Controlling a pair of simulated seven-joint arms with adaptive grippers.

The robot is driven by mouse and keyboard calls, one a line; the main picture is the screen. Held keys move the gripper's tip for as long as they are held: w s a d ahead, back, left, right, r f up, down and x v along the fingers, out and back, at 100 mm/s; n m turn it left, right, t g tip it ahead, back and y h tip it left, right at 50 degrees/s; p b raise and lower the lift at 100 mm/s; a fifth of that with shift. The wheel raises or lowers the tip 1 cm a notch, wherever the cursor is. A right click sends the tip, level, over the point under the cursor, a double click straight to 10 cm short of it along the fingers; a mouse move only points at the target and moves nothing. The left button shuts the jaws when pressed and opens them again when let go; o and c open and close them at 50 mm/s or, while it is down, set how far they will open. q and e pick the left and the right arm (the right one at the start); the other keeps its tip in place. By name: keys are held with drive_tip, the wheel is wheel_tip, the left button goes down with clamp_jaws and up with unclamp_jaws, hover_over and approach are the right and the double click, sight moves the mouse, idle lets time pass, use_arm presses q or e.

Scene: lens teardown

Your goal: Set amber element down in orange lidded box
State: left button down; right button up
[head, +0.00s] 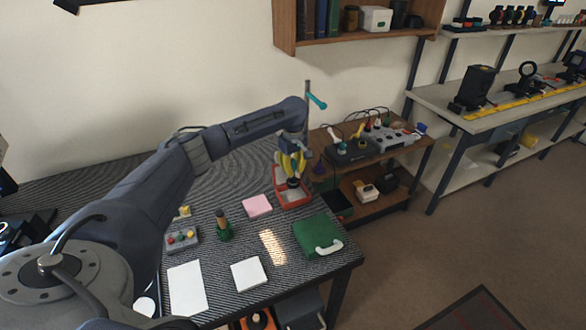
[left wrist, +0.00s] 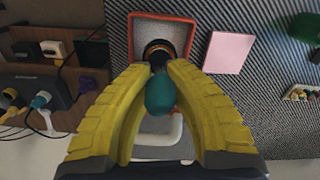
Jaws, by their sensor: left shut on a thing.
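My left gripper (head: 292,176) is over the orange box (head: 296,205), yellow fingers pointing down. In the left wrist view, its fingers (left wrist: 159,68) are closed around a teal rounded piece (left wrist: 160,95). A dark ring with an amber-brown edge (left wrist: 158,50), which looks like the amber element, shows at the fingertips; the ring also shows in the head view (head: 293,184). It lies within the box's outline, near one side. I cannot tell whether it touches the floor. The box (left wrist: 190,20) is uncovered, with a pale floor; a white handle (left wrist: 177,138) shows beyond the fingers. My right gripper is not in view.
A pink pad (head: 257,205) lies close beside the box. A green case with a white handle (head: 312,234), a green piece with a brown top (head: 223,230) and a white square (head: 249,274) are nearer. A wooden shelf unit with equipment (head: 376,157) stands to the right.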

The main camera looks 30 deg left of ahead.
sight(293, 160)
use_arm(q)
drive_tip(key=shift+f, duration=3.55)
idle(2.1)
drive_tip(key=shift+r, duration=5.1)
